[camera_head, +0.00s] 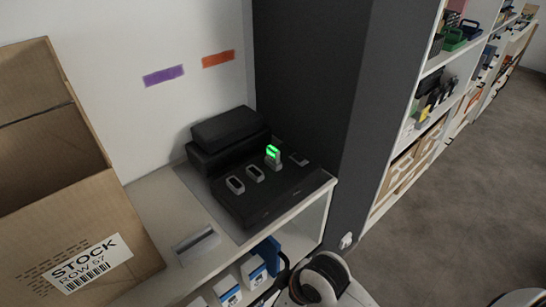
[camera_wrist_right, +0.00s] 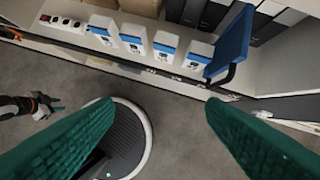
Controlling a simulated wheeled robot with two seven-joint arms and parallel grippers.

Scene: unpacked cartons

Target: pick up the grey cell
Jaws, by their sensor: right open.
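A black charger block (camera_head: 245,207) stands on the white shelf top, against the dark column. One grey cell (camera_head: 273,163) stands upright in it with a bright green lit top. Two grey-rimmed slots or cells (camera_head: 235,185) sit to its left; I cannot tell if they are filled. A dark slot (camera_head: 299,159) lies to its right. My right gripper (camera_wrist_right: 158,106) is open and empty, its green fingers wide apart over the floor below the shelf front. What looks like my left gripper (camera_wrist_right: 48,106) shows small at the left edge of the right wrist view; its jaws are unclear.
An open stock carton (camera_head: 80,235) stands left on the shelf. A grey flat holder (camera_head: 197,243) lies at the shelf's front edge. Blue-and-white boxes (camera_wrist_right: 166,45) and a blue panel (camera_wrist_right: 231,42) are on the lower shelf. Open floor (camera_head: 470,200) lies right.

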